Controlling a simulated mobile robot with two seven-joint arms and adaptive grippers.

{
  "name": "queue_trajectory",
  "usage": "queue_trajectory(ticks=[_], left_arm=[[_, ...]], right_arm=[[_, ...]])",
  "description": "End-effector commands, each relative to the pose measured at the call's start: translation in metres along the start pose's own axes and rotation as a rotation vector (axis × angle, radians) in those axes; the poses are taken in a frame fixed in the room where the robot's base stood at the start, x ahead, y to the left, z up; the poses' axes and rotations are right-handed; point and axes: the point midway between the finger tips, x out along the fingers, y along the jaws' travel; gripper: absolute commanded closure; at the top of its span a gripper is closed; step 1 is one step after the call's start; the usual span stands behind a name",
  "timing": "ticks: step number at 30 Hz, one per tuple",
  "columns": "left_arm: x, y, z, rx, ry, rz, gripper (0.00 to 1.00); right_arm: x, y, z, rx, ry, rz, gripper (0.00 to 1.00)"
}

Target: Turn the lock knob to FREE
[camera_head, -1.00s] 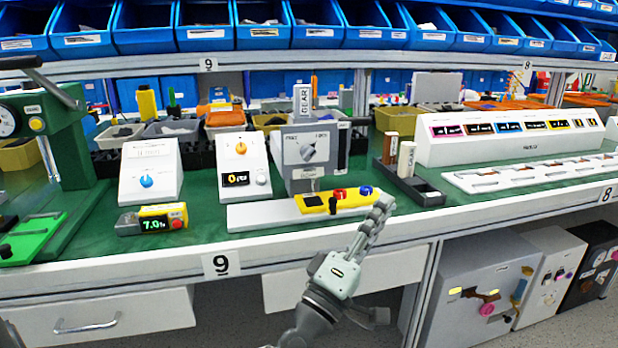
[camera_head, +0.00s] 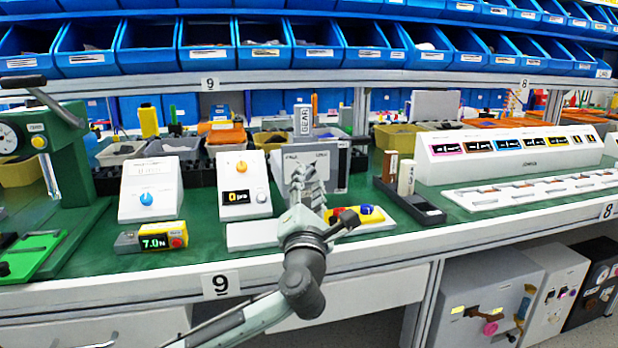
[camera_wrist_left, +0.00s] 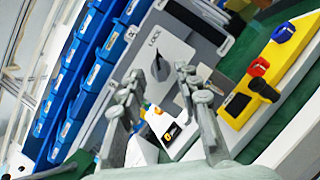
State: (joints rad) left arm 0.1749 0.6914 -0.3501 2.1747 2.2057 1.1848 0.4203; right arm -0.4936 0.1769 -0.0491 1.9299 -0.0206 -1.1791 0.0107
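The lock knob (camera_wrist_left: 160,68) is a dark grey pointer knob on the face of a light grey box (camera_wrist_left: 178,55). In the left wrist view its tip points toward the LOCK label (camera_wrist_left: 153,40). My left gripper (camera_wrist_left: 160,76) is open there, one finger on each side of the knob in the picture; I cannot tell whether they touch it. In the head view my left gripper (camera_head: 304,180) is in front of the grey box (camera_head: 335,162) and hides the knob and part of its labels. My right gripper is not in view.
A yellow panel (camera_wrist_left: 262,82) with red, blue and black controls lies below the box. A white unit with an orange knob (camera_head: 242,182) stands left of it. A black tray (camera_head: 425,208) with upright pieces stands to the right. Blue bins (camera_head: 265,45) line the shelf.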

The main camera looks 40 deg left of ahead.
Motion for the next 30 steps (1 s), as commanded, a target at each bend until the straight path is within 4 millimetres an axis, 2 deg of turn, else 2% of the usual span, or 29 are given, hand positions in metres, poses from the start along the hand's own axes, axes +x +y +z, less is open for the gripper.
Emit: queue_trajectory(ticks=[3, 6, 14, 22, 30], left_arm=[[0.013, 0.0, 0.0, 0.002, 0.0, 0.001, 0.67], [0.018, 0.0, 0.0, 0.001, 0.0, -0.001, 0.67], [0.02, -0.001, 0.0, 0.001, 0.0, -0.002, 0.67], [0.019, -0.001, 0.0, 0.001, 0.0, -0.001, 0.99], [0.019, -0.002, -0.001, -0.018, 0.001, 0.006, 1.0]], right_arm=[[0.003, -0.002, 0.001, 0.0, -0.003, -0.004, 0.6], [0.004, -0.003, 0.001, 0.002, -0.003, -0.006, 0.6], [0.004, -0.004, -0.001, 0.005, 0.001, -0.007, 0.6], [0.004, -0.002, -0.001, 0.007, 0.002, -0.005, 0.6], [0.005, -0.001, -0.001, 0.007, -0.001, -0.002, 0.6]])
